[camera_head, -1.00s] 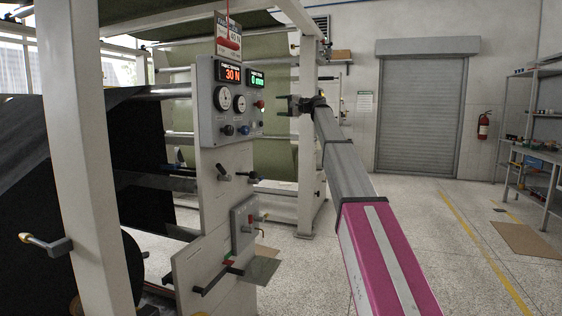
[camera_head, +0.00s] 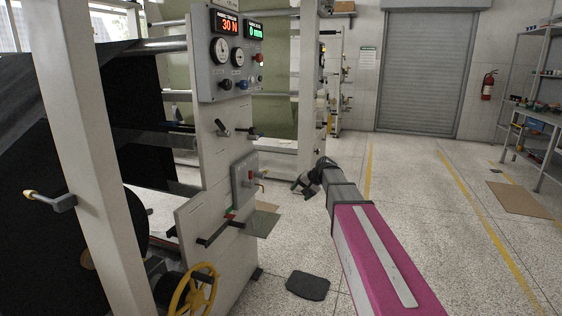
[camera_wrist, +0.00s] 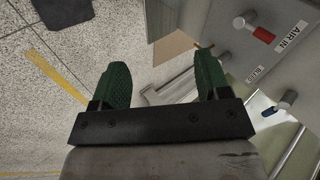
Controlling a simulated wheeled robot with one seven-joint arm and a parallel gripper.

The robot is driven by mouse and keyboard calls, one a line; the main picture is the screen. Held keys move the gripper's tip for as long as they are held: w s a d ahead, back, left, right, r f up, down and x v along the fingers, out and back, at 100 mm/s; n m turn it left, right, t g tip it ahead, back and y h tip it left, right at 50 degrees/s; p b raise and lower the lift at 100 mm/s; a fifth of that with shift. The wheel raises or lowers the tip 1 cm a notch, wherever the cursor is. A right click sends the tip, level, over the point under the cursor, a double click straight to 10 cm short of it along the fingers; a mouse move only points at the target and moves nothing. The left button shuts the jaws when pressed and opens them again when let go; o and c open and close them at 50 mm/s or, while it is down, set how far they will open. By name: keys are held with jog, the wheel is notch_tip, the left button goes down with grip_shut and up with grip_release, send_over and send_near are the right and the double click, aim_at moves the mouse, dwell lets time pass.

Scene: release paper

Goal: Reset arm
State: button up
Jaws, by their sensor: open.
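My gripper (camera_head: 300,187) is in the middle of the head view, at the far end of my grey and pink arm, in front of and to the right of the machine's white side panel. In the wrist view my gripper (camera_wrist: 162,86) shows two green fingers spread apart with nothing between them. Below and between them are the speckled floor and part of the machine. The control panel (camera_head: 222,90) with the red "30 N" display is up and left of my gripper.
A small box with a lever (camera_head: 246,182) is on the side panel, left of my gripper. A yellow handwheel (camera_head: 184,300) is lower left. A dark mat (camera_head: 307,285) lies on the floor. An "AIR IN" valve (camera_wrist: 262,33) shows at upper right. Open floor (camera_head: 410,190) lies to the right.

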jog(key=s+d+f+g+h, duration=0.1)
jog(key=s+d+f+h, duration=0.1)
jog(key=s+f, duration=0.4)
jog(key=s+d+f+n+g+h, duration=0.1)
jog(key=s+d+f, duration=0.4)
jog(key=s, duration=0.8)
jog(key=s+d+f+n+g+h, duration=0.1)
jog(key=s+d+f+h, duration=0.2)
jog(key=s+f, duration=0.6)
jog(key=shift+s+d+g+h, duration=0.2)
jog(key=shift+s+g+h, duration=0.1)
jog(key=shift+s+g, duration=0.1)
